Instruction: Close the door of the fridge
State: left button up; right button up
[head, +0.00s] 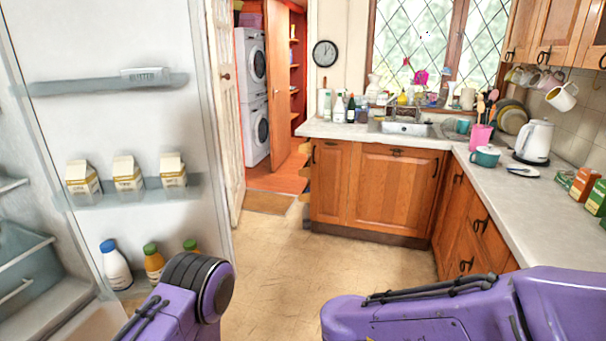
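The fridge door (130,130) stands open on the left of the head view, its inner side facing me. Its shelves hold a butter box (145,75), three cartons (128,178) and bottles, including a white one with a blue cap (115,264). Part of the fridge interior (22,262) shows at the far left edge. My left arm is at the bottom, in front of the door's lower shelf and hiding part of it. My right arm is at the bottom right. Neither gripper's fingers are in view.
The tiled floor (300,268) is clear in the middle. Wooden cabinets (375,190) and a counter with a sink (407,128) and white kettle (535,142) stand at the back and right. A white room door (227,110) stands open behind the fridge door.

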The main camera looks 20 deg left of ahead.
aim_at(66, 58)
jog(key=u, duration=0.25)
jog(key=i, duration=4.3)
jog(key=u, duration=4.3)
jog(key=i, duration=1)
jog(key=z, duration=0.05)
jog(key=k, duration=0.45)
